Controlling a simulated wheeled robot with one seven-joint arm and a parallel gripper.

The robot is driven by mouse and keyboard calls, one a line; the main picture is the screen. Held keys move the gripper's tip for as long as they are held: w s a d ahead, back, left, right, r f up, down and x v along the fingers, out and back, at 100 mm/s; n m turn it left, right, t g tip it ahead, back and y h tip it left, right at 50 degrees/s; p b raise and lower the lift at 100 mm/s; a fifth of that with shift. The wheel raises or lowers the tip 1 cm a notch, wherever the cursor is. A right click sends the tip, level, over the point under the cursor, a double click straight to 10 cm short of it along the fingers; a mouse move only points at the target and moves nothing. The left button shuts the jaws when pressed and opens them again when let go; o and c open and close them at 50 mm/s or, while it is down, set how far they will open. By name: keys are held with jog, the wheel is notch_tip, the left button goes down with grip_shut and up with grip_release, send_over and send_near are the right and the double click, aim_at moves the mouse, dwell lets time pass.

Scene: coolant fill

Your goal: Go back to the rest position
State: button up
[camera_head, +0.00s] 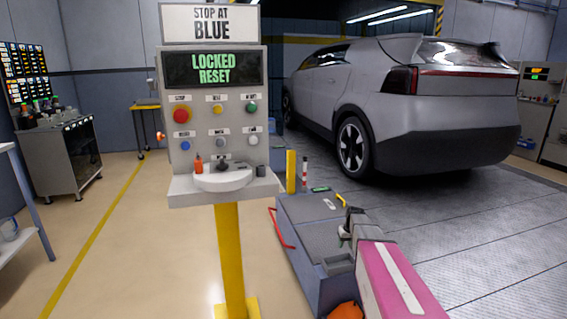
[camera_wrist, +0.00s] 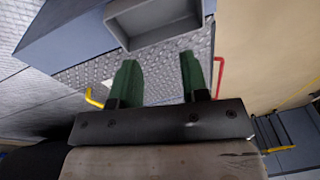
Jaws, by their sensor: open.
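My gripper (camera_wrist: 161,82) shows in the wrist view with two green fingers spread apart and nothing between them. It points towards the textured top of a blue-grey cart (camera_wrist: 70,30), with a grey open tray (camera_wrist: 152,40) ahead of the fingers. In the head view the gripper end is small and dark above the cart (camera_head: 318,207), partly merged with the arm, so its fingers are hard to make out. A control panel (camera_head: 182,95) on a yellow post stands left of the cart. Its display (camera_head: 212,69) reads "LOCKED RESET" in green, under a "STOP AT BLUE" sign (camera_head: 211,23).
A grey car (camera_head: 430,125) stands behind the cart on the right. The panel's shelf (camera_head: 190,190) holds a small orange bottle (camera_head: 198,165). A red handle (camera_head: 281,230) sticks out from the cart's left side. Open floor (camera_head: 130,250) lies to the left.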

jog(key=s+a+r, duration=0.2)
jog(key=s+a, duration=0.1)
jog(key=s, duration=0.6)
jog(key=s+a+r+m+g, duration=0.1)
jog(key=s+a, duration=0.3)
jog(key=s, duration=0.5)
jog(key=s+a+r+h, duration=0.1)
jog(key=s+a+r, duration=0.2)
jog(key=s, duration=0.7)
jog(key=shift+a+r+g, duration=0.25)
jog(key=shift+g, duration=0.05)
jog(key=shift+s, duration=0.1)
